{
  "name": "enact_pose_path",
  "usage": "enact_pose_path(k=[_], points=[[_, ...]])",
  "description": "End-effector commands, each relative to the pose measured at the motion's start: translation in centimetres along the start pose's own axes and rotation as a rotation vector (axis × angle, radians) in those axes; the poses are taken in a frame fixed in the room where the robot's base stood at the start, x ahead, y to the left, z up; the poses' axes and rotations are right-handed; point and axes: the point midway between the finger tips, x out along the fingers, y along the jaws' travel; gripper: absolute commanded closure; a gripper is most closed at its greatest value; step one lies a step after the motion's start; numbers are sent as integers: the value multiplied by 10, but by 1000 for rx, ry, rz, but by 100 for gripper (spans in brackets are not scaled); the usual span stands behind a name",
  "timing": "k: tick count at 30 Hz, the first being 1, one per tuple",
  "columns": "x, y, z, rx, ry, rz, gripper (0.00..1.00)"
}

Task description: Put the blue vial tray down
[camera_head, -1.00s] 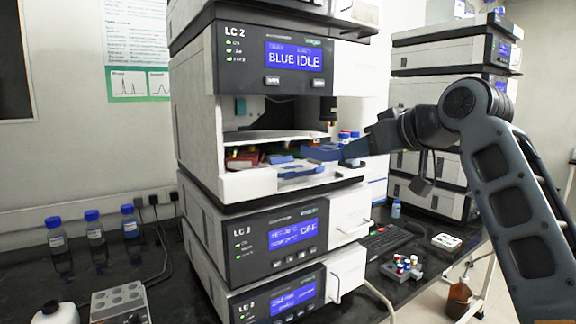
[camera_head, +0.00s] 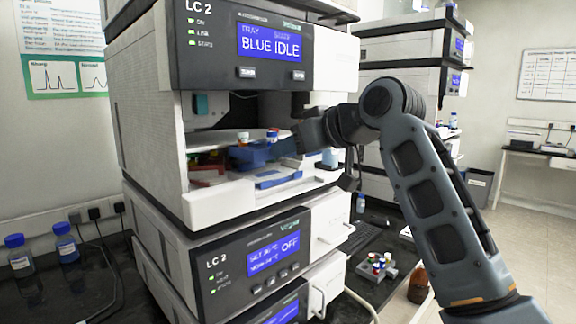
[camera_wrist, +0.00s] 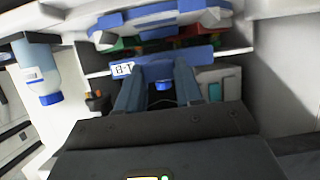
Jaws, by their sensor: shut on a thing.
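The blue vial tray (camera_head: 256,156) is inside the open bay of the column stack, with a few vials on it. My gripper (camera_head: 297,144) is shut on its right end and holds it in from the right. A blue piece (camera_head: 278,179) lies on the white bay floor below the tray; I cannot tell whether they touch. In the wrist view, my two fingers (camera_wrist: 160,78) close on the tray's blue edge (camera_wrist: 190,56), beside a white label.
A red tray (camera_head: 207,177) and green parts sit left in the bay. The bay's white front lip (camera_head: 235,203) and the upper LC 2 unit (camera_head: 245,45) bound the opening. A blue-capped bottle (camera_wrist: 38,68) is beside the gripper. A small vial rack (camera_head: 376,266) stands on the bench.

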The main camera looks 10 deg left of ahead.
Motion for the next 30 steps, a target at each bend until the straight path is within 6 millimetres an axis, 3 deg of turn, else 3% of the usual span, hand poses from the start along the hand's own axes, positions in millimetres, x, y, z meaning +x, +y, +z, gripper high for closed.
enact_pose_path(k=[11, 22, 23, 30], points=[[14, 0, 35, 2, 1, 1, 96], [16, 0, 40, 0, 1, 1, 96], [16, 0, 40, 0, 1, 1, 62], [16, 0, 39, 0, 1, 0, 39]])
